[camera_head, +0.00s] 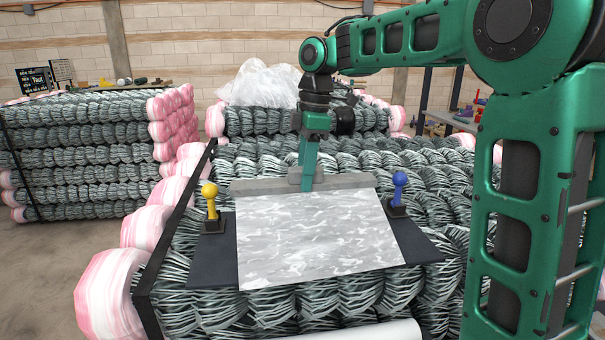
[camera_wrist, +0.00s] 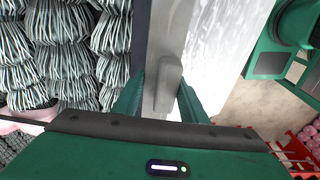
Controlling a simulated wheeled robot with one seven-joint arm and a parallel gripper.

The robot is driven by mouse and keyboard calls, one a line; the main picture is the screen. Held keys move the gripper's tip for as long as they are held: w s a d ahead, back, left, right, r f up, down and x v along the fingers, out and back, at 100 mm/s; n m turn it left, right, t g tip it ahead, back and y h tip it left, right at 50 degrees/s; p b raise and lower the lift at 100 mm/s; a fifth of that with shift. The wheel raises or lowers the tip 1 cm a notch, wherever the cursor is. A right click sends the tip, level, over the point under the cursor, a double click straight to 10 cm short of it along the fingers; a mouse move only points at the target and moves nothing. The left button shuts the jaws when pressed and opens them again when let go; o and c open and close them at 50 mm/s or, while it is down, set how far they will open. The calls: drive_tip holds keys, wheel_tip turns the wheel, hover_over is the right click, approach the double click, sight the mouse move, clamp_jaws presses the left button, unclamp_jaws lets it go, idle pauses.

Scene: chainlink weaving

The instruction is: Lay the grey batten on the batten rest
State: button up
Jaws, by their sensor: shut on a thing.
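The grey batten (camera_head: 348,182) is a long flat bar lying across the far edge of a pale mottled sheet (camera_head: 312,240). My gripper (camera_head: 308,182) points down at the batten, left of its middle, and is shut on its raised grip block. In the wrist view, the block (camera_wrist: 168,85) sits between the two fingers of my gripper (camera_wrist: 160,100), and the batten (camera_wrist: 172,25) runs away from it beside the sheet. I cannot tell whether the batten touches the sheet. No part is clearly recognisable as the batten rest.
A yellow-knobbed post (camera_head: 210,203) and a blue-knobbed post (camera_head: 398,190) stand on dark plates at either side of the sheet. Stacked wire-mesh rolls (camera_head: 270,312) lie beneath. A white roll (camera_head: 375,332) is at the front. Another roll stack (camera_head: 80,150) stands left, across open floor.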

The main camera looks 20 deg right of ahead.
drive_tip(key=shift+d, duration=0.55)
drive_tip(key=shift+s+f, duration=0.1)
drive_tip(key=shift+f, duration=3.85)
drive_tip(key=shift+f, duration=0.5)
drive_tip(key=o, duration=1.3)
drive_tip(key=shift+c, duration=0.2)
drive_tip(key=r, duration=0.3)
drive_tip(key=d+r, duration=0.1)
drive_tip(key=r, duration=0.6)
drive_tip(key=shift+d+r, duration=0.1)
drive_tip(key=shift+d, duration=0.05)
drive_tip(key=shift+r, duration=0.15)
